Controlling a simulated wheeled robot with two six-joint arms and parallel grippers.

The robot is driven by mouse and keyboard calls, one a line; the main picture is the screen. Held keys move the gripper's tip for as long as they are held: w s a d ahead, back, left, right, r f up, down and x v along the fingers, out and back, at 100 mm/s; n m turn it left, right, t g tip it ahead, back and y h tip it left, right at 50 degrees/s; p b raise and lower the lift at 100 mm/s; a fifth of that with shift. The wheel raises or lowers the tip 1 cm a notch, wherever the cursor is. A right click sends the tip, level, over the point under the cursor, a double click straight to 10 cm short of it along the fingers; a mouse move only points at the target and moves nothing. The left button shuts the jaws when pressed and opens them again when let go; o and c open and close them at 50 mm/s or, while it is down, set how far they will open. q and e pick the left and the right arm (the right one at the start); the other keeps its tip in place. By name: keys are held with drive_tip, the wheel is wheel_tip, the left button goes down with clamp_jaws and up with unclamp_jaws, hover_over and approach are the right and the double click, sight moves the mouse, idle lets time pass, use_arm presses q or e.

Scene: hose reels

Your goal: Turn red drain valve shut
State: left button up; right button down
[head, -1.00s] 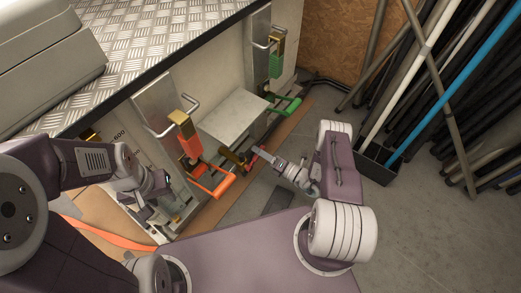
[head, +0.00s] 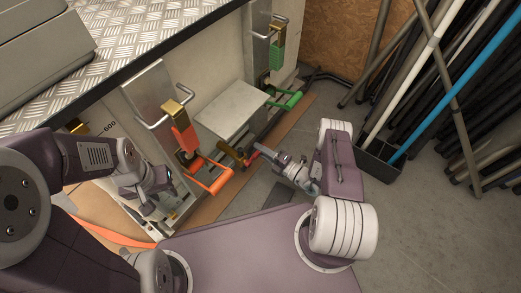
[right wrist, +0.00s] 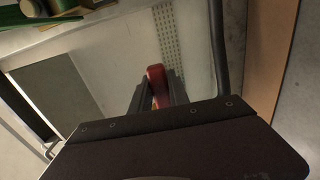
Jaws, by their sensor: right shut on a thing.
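The red drain valve handle (head: 250,156) sits low at the foot of the pale cabinet, beside a brass valve body (head: 230,154), in the head view. My right gripper (head: 257,150) reaches it from the right and is shut on it. In the right wrist view the red handle (right wrist: 156,82) stands between the two dark fingers of the right gripper (right wrist: 159,94); its lower part is hidden by them. My left gripper (head: 168,205) is low at the left, near the cabinet's front and apart from the valve; its finger gap is too small to tell.
An orange crank handle (head: 212,178) and a green one (head: 288,101) stick out from the cabinet. A grey plate (head: 231,109) lies between them, above the valve. An orange hose (head: 110,235) lies at lower left. Pipes stand in a black bin (head: 378,162) at right.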

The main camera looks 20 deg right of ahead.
drive_tip(key=c, duration=1.2)
unclamp_jaws()
drive_tip(key=shift+c, duration=0.2)
drive_tip(key=shift+s+d, duration=0.15)
drive_tip(key=shift+d, duration=0.05)
drive_tip(key=p+v, duration=0.4)
drive_tip(key=v, duration=0.4)
drive_tip(key=shift+s+d, duration=0.15)
drive_tip(key=shift+s, duration=0.15)
